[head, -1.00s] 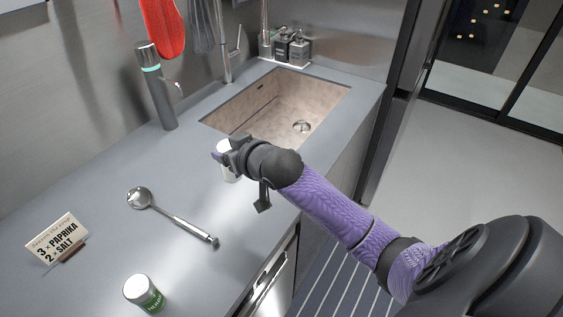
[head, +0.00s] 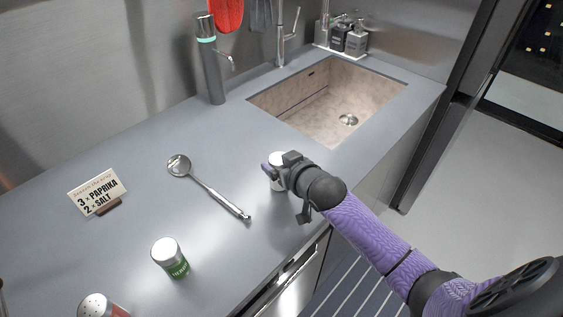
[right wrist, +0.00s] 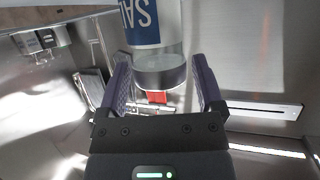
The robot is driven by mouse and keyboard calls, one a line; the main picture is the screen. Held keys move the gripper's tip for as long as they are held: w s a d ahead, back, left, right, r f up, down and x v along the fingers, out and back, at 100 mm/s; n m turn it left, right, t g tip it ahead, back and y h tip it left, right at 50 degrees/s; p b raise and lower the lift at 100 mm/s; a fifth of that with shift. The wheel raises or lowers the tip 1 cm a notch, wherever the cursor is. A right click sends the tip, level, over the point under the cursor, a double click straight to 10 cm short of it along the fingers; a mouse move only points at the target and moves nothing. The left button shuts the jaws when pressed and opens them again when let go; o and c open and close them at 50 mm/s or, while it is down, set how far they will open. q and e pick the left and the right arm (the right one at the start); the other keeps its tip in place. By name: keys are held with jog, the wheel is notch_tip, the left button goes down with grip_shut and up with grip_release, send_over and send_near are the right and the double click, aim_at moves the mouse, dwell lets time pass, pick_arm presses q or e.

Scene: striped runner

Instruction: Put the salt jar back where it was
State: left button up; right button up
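The salt jar (head: 277,173) is pale with a white top and is held at my right gripper, by the counter's front edge, left of my arm. In the right wrist view the salt jar (right wrist: 158,45) shows its blue label, with the letters upside down, and its clear end between the two purple fingers. My right gripper (head: 272,175) is closed around it; it also shows in the right wrist view (right wrist: 163,85). Whether the jar touches the counter I cannot tell. My left gripper is not in view.
A ladle (head: 212,192) lies left of the jar. A green-labelled jar (head: 170,257) and a shaker with a holed lid (head: 97,305) stand nearer. A recipe card (head: 97,190) stands at left. The sink (head: 325,100) opens behind. Counter between ladle and sink is clear.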

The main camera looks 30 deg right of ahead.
jog(key=shift+o, duration=0.6)
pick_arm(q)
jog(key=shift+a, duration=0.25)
pick_arm(e)
jog(key=shift+s+r, duration=0.15)
jog(key=shift+r, duration=0.1)
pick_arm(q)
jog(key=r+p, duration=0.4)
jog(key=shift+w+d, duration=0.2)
pick_arm(e)
jog(key=v, duration=1.1)
jog(key=shift+s, duration=0.35)
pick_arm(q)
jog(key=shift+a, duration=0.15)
